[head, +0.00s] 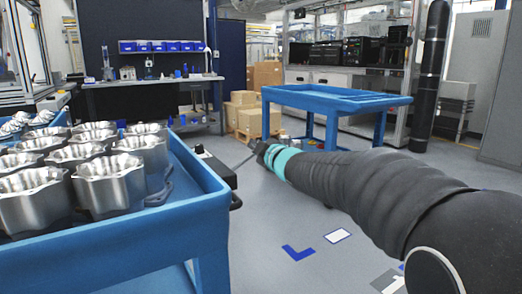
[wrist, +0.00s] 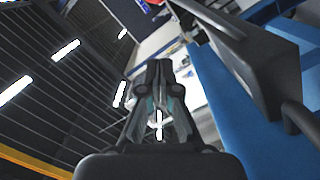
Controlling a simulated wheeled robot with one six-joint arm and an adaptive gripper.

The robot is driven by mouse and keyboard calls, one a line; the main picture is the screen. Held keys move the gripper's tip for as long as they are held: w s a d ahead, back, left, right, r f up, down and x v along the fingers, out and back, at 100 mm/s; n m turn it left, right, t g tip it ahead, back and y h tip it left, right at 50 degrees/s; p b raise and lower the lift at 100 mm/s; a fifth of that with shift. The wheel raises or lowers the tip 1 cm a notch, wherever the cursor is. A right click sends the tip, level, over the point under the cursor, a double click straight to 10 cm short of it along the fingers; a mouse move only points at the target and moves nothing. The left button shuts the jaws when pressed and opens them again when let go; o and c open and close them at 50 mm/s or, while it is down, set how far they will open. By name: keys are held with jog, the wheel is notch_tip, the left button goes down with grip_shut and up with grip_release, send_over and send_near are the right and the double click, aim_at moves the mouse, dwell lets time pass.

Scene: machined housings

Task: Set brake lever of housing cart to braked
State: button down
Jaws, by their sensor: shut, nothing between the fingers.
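The blue housing cart (head: 150,235) stands at the left, loaded with metal housings. A black box (head: 215,165) with a round knob (head: 199,148) sits at its right end. Which setting the lever is in is unclear.
Several silver housings (head: 105,180) fill the cart's top. A black bent handle (head: 236,200) sticks out below the box. Another blue cart (head: 335,98) stands empty behind my arm. Cardboard boxes (head: 258,122) and a workbench (head: 150,82) are at the back. The floor between is clear.

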send_over(245, 159)
jog(key=v, duration=0.3)
jog(key=shift+w+d+f, duration=1.15)
jog(key=shift+d+f, duration=0.05)
jog(key=shift+f, duration=0.1)
jog(key=shift+a+f, duration=0.1)
